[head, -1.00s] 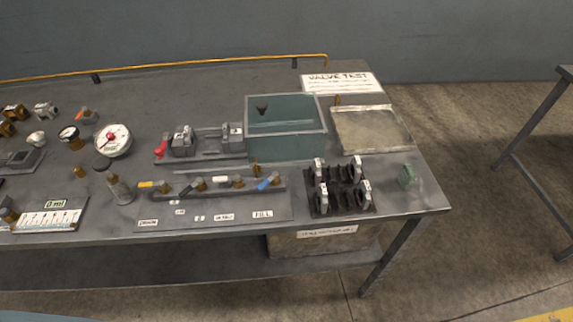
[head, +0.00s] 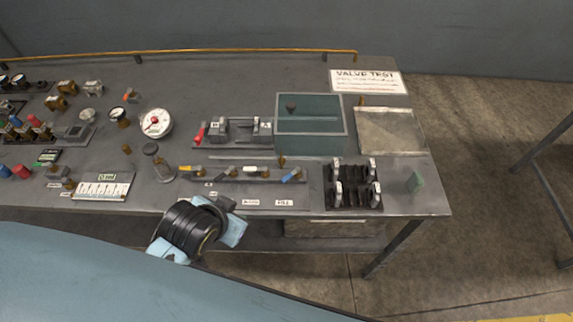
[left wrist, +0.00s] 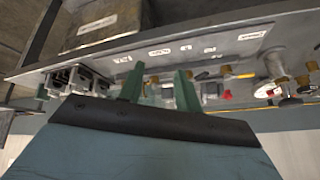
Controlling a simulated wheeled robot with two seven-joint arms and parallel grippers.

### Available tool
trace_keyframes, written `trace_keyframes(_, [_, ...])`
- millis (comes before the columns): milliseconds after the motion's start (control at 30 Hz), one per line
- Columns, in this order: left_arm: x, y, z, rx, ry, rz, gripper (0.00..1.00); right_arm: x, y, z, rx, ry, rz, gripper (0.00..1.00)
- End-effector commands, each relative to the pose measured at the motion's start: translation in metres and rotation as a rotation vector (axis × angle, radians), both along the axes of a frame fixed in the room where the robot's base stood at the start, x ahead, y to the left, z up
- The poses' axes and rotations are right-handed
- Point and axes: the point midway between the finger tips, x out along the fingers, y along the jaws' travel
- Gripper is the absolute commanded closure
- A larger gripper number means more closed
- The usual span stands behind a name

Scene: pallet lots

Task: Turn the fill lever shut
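The blue fill lever (head: 292,174) is at the right end of a valve row on the bench's front part, its handle slanting. The FILL label (head: 284,203) lies in front of it and also shows in the left wrist view (left wrist: 122,59). My left gripper (left wrist: 158,79) shows two green fingers standing apart, with nothing seen held between them. They point towards the valve row; the blue lever is not clear there and may be behind a finger. In the head view my arm is over the front edge, left of the lever, with its fingertips not distinguishable. My right gripper is not seen.
Yellow (head: 190,169) and white (head: 256,169) levers share the row. A black rack (head: 352,200) stands to its right, a clear-sided tank (head: 311,146) behind, a dial gauge (head: 156,123) to the left. A flat plate (head: 390,132) lies at the back right.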

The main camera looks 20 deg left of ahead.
Motion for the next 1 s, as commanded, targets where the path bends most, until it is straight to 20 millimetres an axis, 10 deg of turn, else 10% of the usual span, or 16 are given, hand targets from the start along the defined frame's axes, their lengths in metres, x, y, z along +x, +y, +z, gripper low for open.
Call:
trace_keyframes(100, [0.047, -0.01, 0.07, 0.043, -0.24, -0.038, 0.66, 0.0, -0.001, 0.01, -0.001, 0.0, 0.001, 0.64])
trace_keyframes(400, [0.139, -0.068, 0.186, 0.165, -0.842, -0.247, 0.66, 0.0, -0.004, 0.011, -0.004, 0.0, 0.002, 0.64])
trace_keyframes(667, [0.151, -0.19, 0.295, 0.318, -1.494, -0.752, 0.66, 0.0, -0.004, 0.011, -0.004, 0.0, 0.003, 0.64])
trace_keyframes(833, [0.109, -0.271, 0.299, 0.444, -1.797, -1.297, 0.66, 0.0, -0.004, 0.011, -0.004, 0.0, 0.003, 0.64])
trace_keyframes(1000, [0.077, -0.303, 0.233, 0.601, -1.832, -1.98, 0.66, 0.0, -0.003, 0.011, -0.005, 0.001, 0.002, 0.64])
